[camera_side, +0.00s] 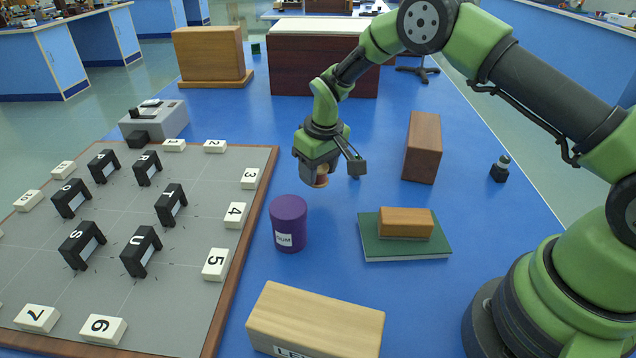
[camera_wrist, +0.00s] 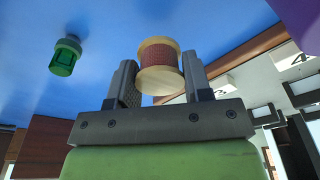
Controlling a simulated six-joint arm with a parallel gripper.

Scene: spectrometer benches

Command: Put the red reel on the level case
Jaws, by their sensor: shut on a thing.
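The red reel (camera_wrist: 161,80), a spool with pale wooden flanges and dull red winding, sits between the two fingers of my gripper (camera_wrist: 160,76) in the wrist view. My gripper is shut on it. In the side view my gripper (camera_side: 323,172) holds the reel (camera_side: 321,181) above the blue bench, behind the purple canister; the gripper hides part of it. The level case (camera_side: 318,312) is a long pale wooden box at the front, its label partly cut off by the picture's lower edge. Its top is bare, and the reel is well apart from it.
A purple canister (camera_side: 288,222) stands between my gripper and the case. To the right are a green book (camera_side: 375,245) with a wooden block (camera_side: 405,222) on it and an upright brown block (camera_side: 422,147). A grey board (camera_side: 120,280) with black and white pieces fills the left.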

